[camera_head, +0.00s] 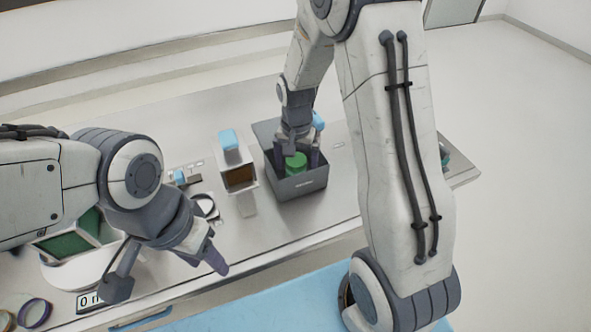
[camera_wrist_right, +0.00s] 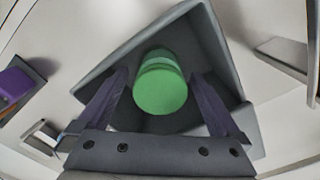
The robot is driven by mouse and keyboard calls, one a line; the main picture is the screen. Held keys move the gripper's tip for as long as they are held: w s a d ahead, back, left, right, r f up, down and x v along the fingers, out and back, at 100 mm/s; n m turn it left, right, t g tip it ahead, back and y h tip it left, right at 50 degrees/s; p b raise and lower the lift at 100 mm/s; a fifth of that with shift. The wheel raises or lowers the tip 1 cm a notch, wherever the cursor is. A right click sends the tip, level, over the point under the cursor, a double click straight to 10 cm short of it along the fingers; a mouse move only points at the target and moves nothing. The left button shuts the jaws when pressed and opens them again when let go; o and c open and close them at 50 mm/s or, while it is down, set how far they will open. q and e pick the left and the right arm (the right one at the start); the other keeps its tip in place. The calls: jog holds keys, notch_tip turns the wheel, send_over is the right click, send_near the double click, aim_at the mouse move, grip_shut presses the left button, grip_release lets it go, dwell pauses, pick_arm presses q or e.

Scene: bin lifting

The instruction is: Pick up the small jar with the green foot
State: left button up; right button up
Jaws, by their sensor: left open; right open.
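A green jar-like thing (camera_head: 296,163) stands inside a dark grey bin (camera_head: 300,187) on the table. In the right wrist view the green jar (camera_wrist_right: 160,88) shows its round green end, with a paler green band behind it; whether that end is its foot I cannot tell. My right gripper (camera_head: 299,158) is open and reaches down into the bin, with one purple finger on each side of the jar. In the right wrist view a gap shows between the jar and each finger. My left gripper (camera_head: 170,272) is open and empty over the front left of the table.
A white box-like device (camera_head: 238,178) with a brown window and blue top stands just left of the bin. A scale display (camera_head: 90,301) and rings (camera_head: 34,312) lie at the front left. The bin walls (camera_wrist_right: 222,45) closely surround my right fingers. Bare table lies in front of the bin.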

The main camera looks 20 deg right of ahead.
jog(key=shift+f, duration=0.5)
jog(key=c, duration=1.5)
jog(key=shift+r, duration=0.1)
